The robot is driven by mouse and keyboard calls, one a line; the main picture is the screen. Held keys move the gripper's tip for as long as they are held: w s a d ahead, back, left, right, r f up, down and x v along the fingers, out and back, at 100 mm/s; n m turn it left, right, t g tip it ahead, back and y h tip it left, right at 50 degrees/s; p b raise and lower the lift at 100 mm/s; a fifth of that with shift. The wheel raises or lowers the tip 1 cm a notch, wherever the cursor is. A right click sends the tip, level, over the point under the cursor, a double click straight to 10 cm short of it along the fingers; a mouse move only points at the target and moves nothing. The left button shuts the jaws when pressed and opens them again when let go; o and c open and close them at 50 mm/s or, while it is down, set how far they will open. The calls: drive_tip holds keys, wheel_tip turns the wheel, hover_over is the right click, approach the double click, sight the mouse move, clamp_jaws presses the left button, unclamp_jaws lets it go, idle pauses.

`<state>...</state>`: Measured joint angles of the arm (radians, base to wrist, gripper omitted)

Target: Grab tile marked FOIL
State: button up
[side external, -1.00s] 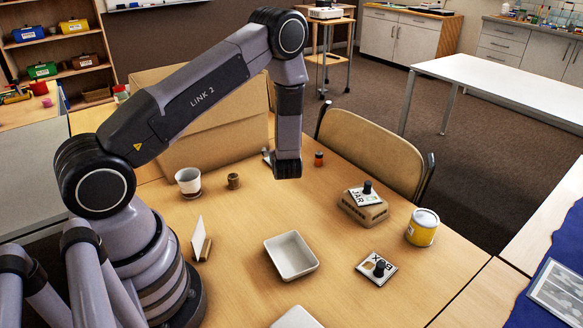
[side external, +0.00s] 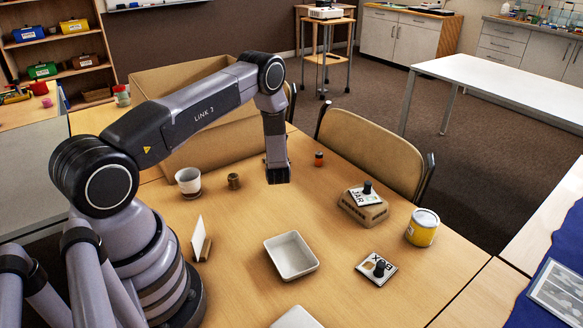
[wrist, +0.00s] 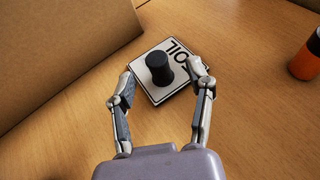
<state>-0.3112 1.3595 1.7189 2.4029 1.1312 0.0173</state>
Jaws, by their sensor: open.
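The tile (wrist: 155,93) is white and square with a black upright knob (wrist: 159,68). In the wrist view the letters OIL show on it; the start of the word is hidden behind the knob or a finger. My gripper (wrist: 160,75) is open, with one finger at each side of the knob and over the tile's edges. A gap shows between the knob and the left finger; the right finger looks closer. In the side external view my gripper (side external: 278,174) is low over the table by the cardboard box, and the tile is hidden behind it.
A cardboard box (side external: 205,140) stands close behind my gripper. An orange jar (wrist: 307,57) is to the right. A JAR tile (side external: 361,197) lies on a block, a BOX tile (side external: 370,268) on the table. A white tray (side external: 291,257) and yellow can (side external: 422,229) stand nearer the front.

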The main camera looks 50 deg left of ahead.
drive_tip(key=shift+x, duration=1.25)
drive_tip(key=c, duration=1)
clamp_jaws()
drive_tip(key=shift+r, duration=0.1)
